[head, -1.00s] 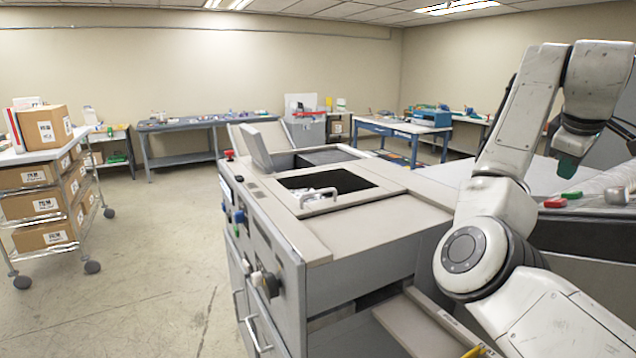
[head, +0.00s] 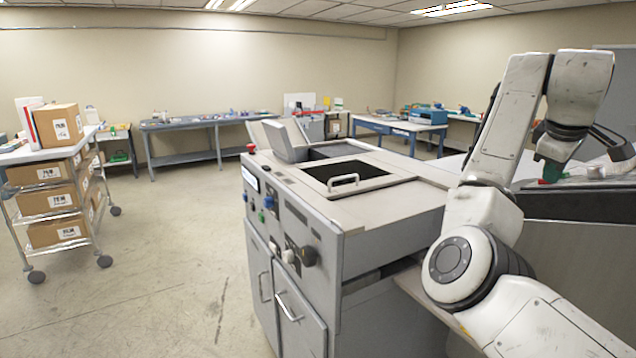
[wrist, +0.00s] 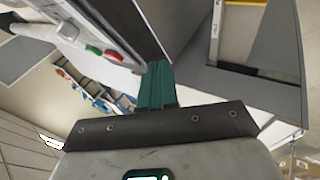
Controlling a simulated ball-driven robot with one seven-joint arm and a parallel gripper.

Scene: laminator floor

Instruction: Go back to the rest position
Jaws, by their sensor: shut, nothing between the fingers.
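My gripper (head: 550,172) hangs at the right of the head view, at the end of my folded, raised arm. In the wrist view its green fingers (wrist: 156,86) are together, with nothing between them. It is beside the grey laminating machine (head: 400,210), which fills the centre and right. My arm hides part of the machine's right side.
The machine has a dark recess with a white handle (head: 343,180) on top and knobs on its front. A cart (head: 85,190) with cardboard boxes stands at left. Workbenches (head: 205,122) line the back wall. The floor between cart and machine is clear.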

